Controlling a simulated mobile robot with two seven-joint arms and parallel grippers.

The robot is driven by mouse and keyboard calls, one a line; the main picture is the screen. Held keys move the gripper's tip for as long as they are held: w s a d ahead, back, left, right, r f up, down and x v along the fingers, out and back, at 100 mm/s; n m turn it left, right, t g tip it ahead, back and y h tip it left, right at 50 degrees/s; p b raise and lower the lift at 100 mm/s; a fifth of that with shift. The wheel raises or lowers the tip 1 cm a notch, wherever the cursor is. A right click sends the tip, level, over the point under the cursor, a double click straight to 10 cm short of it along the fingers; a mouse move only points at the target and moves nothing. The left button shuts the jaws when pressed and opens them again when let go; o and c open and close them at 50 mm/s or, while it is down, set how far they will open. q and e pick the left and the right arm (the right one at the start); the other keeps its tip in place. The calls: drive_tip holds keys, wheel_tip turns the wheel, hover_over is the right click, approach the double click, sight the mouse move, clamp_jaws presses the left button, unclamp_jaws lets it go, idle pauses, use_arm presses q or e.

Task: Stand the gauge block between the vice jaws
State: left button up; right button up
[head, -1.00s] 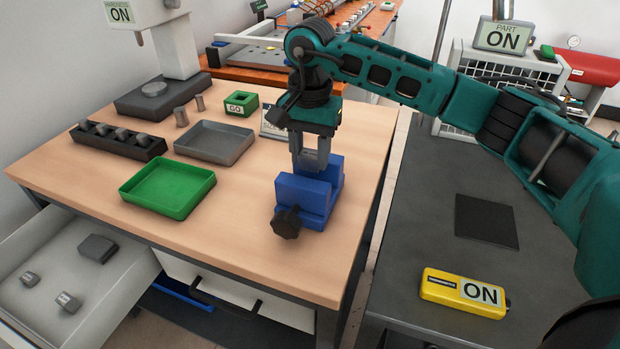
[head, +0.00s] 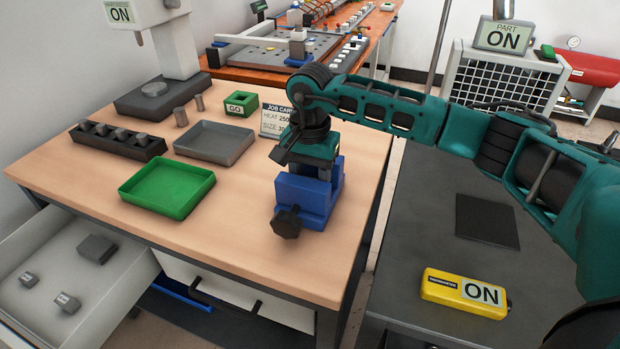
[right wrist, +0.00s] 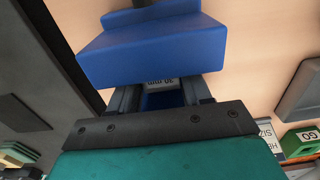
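The blue vice (head: 309,200) stands near the right edge of the wooden bench, with its dark knob facing front. My right gripper (right wrist: 161,90) points down into the vice, and its fingers are hidden by the vice in the head view. In the right wrist view its two fingers sit on either side of a small grey block with lettering, the gauge block (right wrist: 161,84). The fingers appear closed on it. The blue vice jaw (right wrist: 155,45) lies just beyond them. The block's lower end and its contact with the vice floor are hidden. My left gripper is out of view.
A green tray (head: 167,209), a grey tray (head: 216,158), a dark rack (head: 117,152) and a GO gauge (head: 241,104) stand left of the vice. A job card (head: 276,121) stands behind it. An open drawer (head: 122,287) juts out at front left.

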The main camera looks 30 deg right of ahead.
drive_tip(key=o, duration=0.3)
wheel_tip(320, 180, up, 12)
drive_tip(key=shift+r, duration=0.15)
idle(0.4)
idle(0.5)
